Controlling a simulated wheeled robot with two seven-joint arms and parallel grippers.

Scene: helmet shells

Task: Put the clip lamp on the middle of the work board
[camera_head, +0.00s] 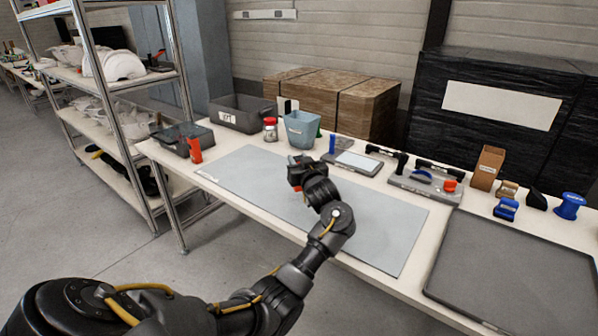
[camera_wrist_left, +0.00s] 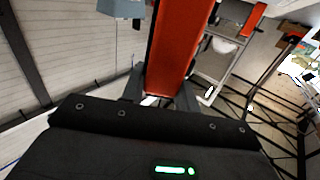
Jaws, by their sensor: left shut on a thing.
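My left gripper (camera_head: 296,174) is shut on an orange-red thing, which I take to be the clip lamp. In the head view only a small orange part of the clip lamp (camera_head: 298,188) shows below the fingers; the hand hides the rest. In the left wrist view the clip lamp (camera_wrist_left: 180,45) is a long orange-red body held between the fingertips. The work board (camera_head: 385,228) is a flat grey sheet on the white table. My left gripper is over the board's far part, near mid-length. I cannot tell whether the lamp touches the board. My right gripper is not in view.
A blue-grey bin (camera_head: 300,131), a red-lidded jar (camera_head: 270,130) and a dark crate (camera_head: 238,113) stand behind the board. An orange object (camera_head: 195,150) stands near its left end. Tools lie behind right; a dark mat (camera_head: 510,275) lies at right. The board's left part is clear.

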